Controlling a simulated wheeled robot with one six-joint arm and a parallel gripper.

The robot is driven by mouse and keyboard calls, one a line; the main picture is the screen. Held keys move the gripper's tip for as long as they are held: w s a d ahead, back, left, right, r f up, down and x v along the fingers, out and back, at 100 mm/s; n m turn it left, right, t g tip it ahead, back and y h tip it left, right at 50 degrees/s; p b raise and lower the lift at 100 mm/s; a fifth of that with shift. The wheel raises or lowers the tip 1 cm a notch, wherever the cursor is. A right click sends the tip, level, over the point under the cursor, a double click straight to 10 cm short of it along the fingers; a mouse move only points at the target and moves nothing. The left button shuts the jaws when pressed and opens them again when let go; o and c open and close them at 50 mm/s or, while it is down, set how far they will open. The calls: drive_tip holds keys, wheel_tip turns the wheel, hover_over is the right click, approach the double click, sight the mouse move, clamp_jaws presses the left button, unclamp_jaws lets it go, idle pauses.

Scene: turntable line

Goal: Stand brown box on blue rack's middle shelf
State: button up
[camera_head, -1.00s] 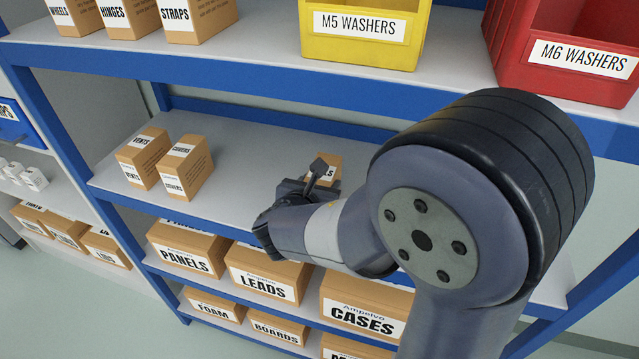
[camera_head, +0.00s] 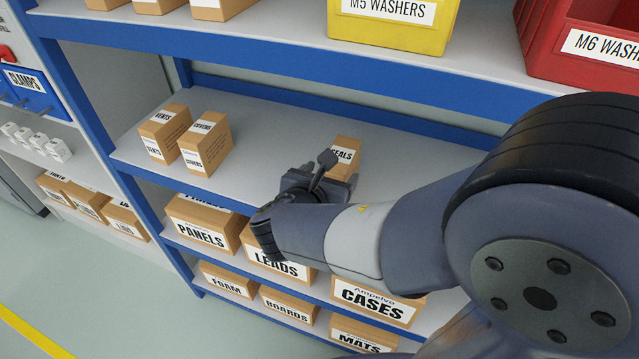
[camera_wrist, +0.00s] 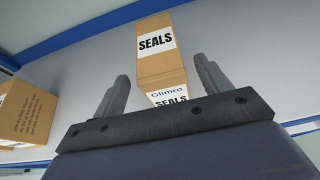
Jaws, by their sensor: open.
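A brown box labelled SEALS (camera_head: 343,158) stands upright on the middle shelf (camera_head: 255,150) of the blue rack (camera_head: 75,120). In the head view its lower part is hidden behind my gripper (camera_head: 325,175). In the wrist view the SEALS box (camera_wrist: 160,65) stands beyond the jaws, between the lines of the two fingers. My gripper (camera_wrist: 158,90) is open, with nothing between its fingertips that I can see it holding. The box's lower front shows just behind the gripper's palm edge.
Two brown boxes, VENTS (camera_head: 165,132) and COVERS (camera_head: 206,145), stand left on the same shelf. Larger boxes, PANELS (camera_head: 203,222) and CASES (camera_head: 375,300), fill the shelf below. A yellow bin (camera_head: 392,22) and red bin (camera_head: 585,45) sit above. Shelf room lies between COVERS and SEALS.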

drive_tip(key=v, duration=0.6)
